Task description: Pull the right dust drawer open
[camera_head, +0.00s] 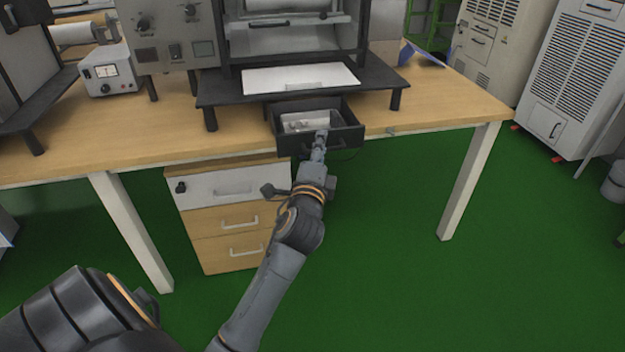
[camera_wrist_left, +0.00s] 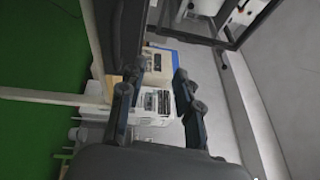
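The dust drawer (camera_head: 346,138) is a black tray under the black stand, pulled out past the table's front edge, with pale and greyish contents inside. My left gripper (camera_head: 321,136) is at the middle of its front panel. In the left wrist view the two fingers (camera_wrist_left: 157,90) stand apart, with a visible gap and nothing clearly held between them. A dark panel (camera_wrist_left: 118,35), likely the drawer front, is beside the left finger. Whether a finger touches the drawer or its handle I cannot tell. My right gripper is out of view.
The drawer's stand (camera_head: 385,83) carries a black-framed machine on the wooden table (camera_head: 450,95). A wood-and-white cabinet (camera_head: 205,225) stands below, left of my arm. Tall white units (camera_head: 575,75) stand at the right. The green floor is clear right of my arm.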

